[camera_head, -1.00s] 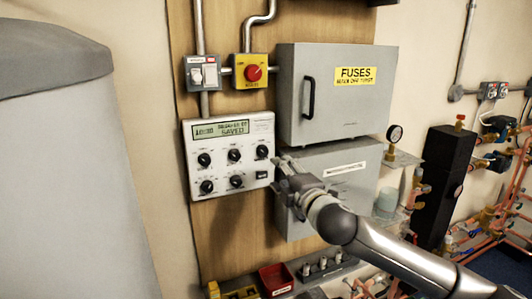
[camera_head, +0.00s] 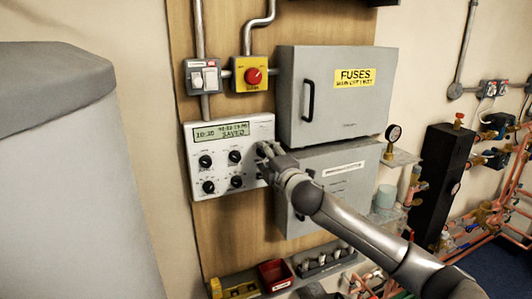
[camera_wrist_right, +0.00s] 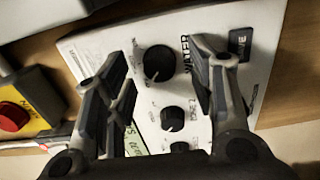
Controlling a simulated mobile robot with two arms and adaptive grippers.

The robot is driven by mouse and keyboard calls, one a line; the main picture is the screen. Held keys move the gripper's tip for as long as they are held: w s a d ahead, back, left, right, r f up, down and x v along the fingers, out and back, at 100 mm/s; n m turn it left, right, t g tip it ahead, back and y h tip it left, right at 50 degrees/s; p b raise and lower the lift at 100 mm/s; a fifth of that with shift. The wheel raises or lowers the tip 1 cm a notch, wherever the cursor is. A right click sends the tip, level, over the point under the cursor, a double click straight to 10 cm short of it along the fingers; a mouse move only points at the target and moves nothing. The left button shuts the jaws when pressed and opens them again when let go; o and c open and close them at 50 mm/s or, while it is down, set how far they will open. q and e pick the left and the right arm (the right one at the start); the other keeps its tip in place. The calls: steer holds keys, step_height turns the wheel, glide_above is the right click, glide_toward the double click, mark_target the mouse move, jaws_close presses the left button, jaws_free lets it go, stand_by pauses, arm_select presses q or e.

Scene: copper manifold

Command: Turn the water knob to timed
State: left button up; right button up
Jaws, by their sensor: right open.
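My right gripper (camera_head: 264,151) is at the panel's upper right and hides the water knob in the head view. In the right wrist view, the water knob (camera_wrist_right: 158,63) is large, black and round, beside the printed word "WATER". My right gripper (camera_wrist_right: 165,65) is open there, its fingers on either side of the knob. I cannot tell whether they touch it. My left gripper is not in view.
Another black knob (camera_wrist_right: 172,119) and a dark button (camera_wrist_right: 240,43) are close to the fingers. The grey fuse box (camera_head: 335,100) is right of the panel, with a second grey box (camera_head: 335,200) below. A red switch (camera_head: 254,76) is above the panel.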

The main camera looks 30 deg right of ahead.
steer(key=shift+w, duration=0.45)
steer(key=c, duration=1.1)
steer(key=shift+m, duration=4.4)
